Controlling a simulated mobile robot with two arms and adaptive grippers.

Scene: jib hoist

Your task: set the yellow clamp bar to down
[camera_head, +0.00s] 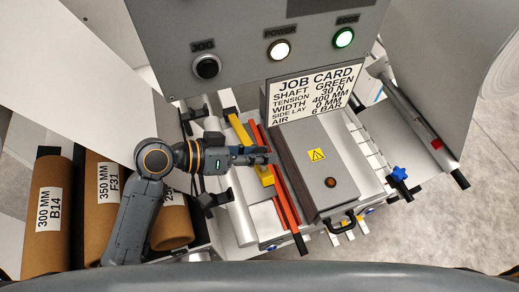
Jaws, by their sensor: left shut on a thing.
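The yellow clamp bar (241,131) lies on the machine bed left of the grey box, running from upper left to lower right. My left gripper (264,155) reaches in from the left across the bar and is shut on it, hiding part of its middle. The yellow shows again just below the fingers. The exact contact at the fingertips is small and partly hidden. My right gripper is not in view.
Red-orange bars (286,207) run close along the right of the clamp bar. A grey box (313,150) with a warning label and a black handle (347,222) stands beside them. Brown rolls (48,210) lie at the left. A job card (314,92) stands behind the box.

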